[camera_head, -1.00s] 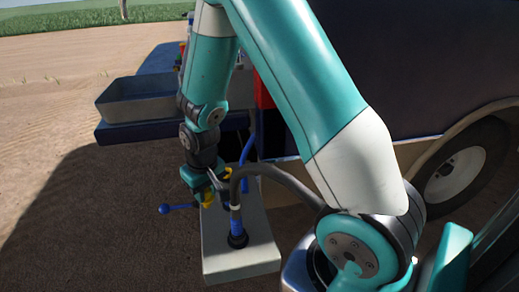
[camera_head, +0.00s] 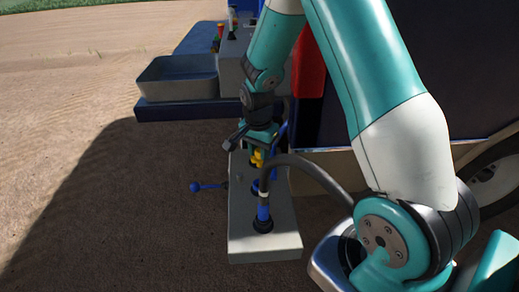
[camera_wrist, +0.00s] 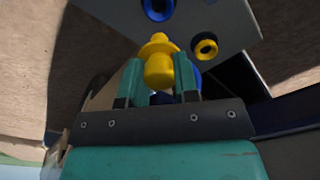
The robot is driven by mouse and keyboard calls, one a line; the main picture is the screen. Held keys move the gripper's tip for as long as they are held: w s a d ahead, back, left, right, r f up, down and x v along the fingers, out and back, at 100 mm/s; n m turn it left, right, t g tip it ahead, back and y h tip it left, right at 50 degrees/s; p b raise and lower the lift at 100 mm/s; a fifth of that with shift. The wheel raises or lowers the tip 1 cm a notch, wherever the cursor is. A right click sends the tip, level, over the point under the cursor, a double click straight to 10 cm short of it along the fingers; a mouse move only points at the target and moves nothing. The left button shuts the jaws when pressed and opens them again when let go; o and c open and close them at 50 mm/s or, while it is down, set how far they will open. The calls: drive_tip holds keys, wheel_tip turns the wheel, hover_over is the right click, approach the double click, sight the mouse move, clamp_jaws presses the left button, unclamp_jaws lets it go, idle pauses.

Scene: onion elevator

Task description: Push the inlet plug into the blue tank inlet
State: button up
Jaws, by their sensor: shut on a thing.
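My gripper (camera_wrist: 160,82) is shut on a yellow plug (camera_wrist: 161,62), whose knobbed tip sticks out past the teal fingers in the wrist view. In the head view my gripper (camera_head: 257,150) and the yellow plug (camera_head: 257,159) are at the far part of a pale grey box. Another blue ring (camera_wrist: 158,8) is at the top edge. The plug appears apart from both rings. I cannot tell which ring is the tank inlet.
A dark hose (camera_head: 315,168) bends down to a blue fitting (camera_head: 263,213) on the grey box (camera_head: 265,245), close to my gripper. A blue-knobbed lever (camera_head: 205,187) sticks out left. A grey tray (camera_head: 178,79) stands behind on a dark blue ledge. Bare soil lies left.

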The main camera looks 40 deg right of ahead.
sight(259, 166)
wheel_tip(259, 166, down, 4)
drive_tip(key=b, duration=0.3)
drive_tip(key=shift+f+b, duration=0.35)
drive_tip(key=shift+f, duration=0.4)
drive_tip(key=shift+f, duration=0.25)
drive_tip(key=shift+f+b, duration=0.3)
drive_tip(key=shift+f, duration=0.25)
drive_tip(key=shift+f, duration=0.15)
idle(0.5)
drive_tip(key=shift+f, duration=0.35)
drive_tip(key=shift+f+b, duration=0.25)
drive_tip(key=shift+b, duration=0.1)
drive_tip(key=shift+f, duration=0.35)
drive_tip(key=shift+f, duration=0.35)
idle(0.4)
